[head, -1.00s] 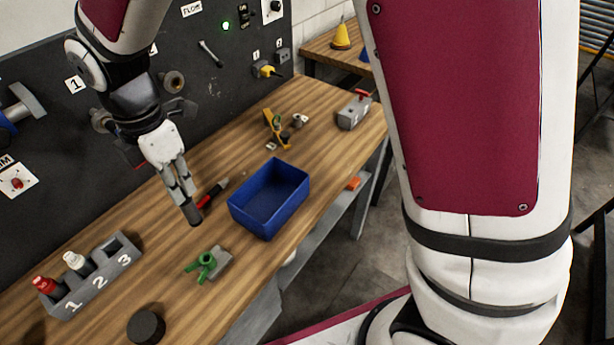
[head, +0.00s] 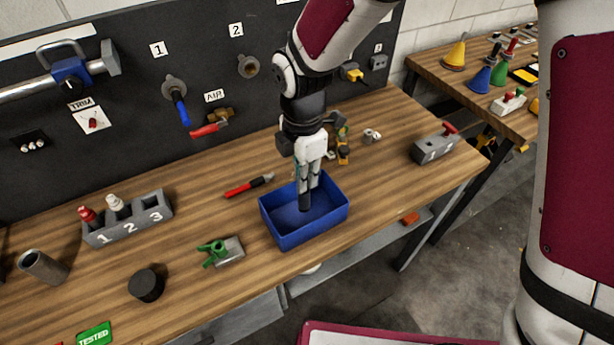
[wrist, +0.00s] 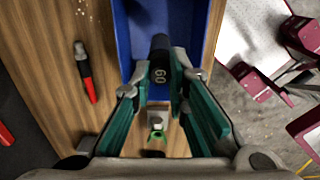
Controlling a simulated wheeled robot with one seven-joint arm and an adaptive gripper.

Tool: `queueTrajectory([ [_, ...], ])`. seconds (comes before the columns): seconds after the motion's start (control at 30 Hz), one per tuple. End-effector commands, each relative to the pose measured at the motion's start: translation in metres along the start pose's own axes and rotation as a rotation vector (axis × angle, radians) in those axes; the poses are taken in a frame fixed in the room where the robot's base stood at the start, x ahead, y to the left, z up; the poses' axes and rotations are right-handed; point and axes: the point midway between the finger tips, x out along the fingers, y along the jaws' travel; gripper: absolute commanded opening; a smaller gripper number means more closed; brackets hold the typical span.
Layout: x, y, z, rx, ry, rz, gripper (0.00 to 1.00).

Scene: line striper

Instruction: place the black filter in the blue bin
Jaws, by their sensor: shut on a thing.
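My gripper (head: 308,188) is shut on a slim black cylinder, the black filter (head: 304,202), which hangs down from the fingertips. In the wrist view the filter (wrist: 160,58) sits between the teal-sided fingers and shows pale digits on its end. The blue bin (head: 282,236) is an open rectangular box near the front edge of the wooden bench. The filter shows within the bin's opening, in front of its inside. I cannot tell how far it is above the bin floor. In the wrist view the bin (wrist: 135,75) surrounds the filter's far end.
A red-handled tool (head: 248,186) lies left of the bin. A grey block with a red handle (head: 436,148) is to the right.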

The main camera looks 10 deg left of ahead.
Motion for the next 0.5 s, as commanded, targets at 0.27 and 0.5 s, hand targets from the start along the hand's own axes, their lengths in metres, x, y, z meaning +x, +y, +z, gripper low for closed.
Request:
queueTrajectory([
  [0.27,0.035,-0.002,0.000,0.001,0.000,-0.003,0.00],
  [0.5,0.041,0.000,0.000,0.000,-0.001,0.000,0.00],
])
